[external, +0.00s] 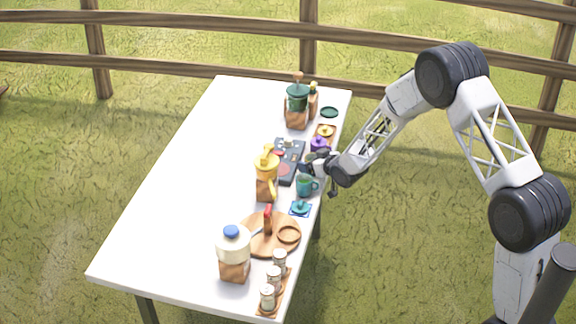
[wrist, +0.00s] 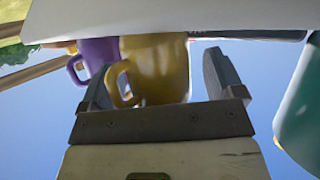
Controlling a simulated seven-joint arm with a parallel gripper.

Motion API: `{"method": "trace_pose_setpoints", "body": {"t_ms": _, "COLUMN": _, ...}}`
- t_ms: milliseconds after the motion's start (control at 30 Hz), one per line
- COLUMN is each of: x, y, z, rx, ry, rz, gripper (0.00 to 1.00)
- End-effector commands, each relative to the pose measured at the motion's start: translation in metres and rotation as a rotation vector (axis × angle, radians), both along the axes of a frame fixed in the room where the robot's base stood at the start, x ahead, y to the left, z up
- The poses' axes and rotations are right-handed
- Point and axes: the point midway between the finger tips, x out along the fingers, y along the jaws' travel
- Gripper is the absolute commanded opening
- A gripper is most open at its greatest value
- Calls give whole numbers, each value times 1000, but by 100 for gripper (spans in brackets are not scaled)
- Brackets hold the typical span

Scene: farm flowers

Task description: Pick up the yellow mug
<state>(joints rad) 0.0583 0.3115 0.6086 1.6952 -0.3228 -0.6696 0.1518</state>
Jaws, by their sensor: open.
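The yellow mug (wrist: 160,68) fills the middle of the wrist view, which shows the scene upside down. My gripper (wrist: 158,72) is open, its two fingers showing on either side of the mug. The mug's handle is on the left, close to the left finger. I cannot tell whether the fingers touch the mug or how deep it is between them. In the external view my gripper (external: 314,161) is low over the right side of the table, between the purple mug and the teal mug. The yellow mug cannot be made out there, apparently hidden by the gripper.
The purple mug (external: 318,143) and teal mug (external: 306,185) stand close on either side.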

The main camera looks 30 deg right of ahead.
Motion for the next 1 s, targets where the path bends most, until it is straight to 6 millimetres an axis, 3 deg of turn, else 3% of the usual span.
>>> {"method": "trace_pose_setpoints", "body": {"t_ms": 600, "x": 1, "y": 0, "z": -1, "rx": 0, "ry": 0, "rz": 0, "gripper": 87}}
{"method": "trace_pose_setpoints", "body": {"t_ms": 1000, "x": 1, "y": 0, "z": -1, "rx": 0, "ry": 0, "rz": 0, "gripper": 30}}
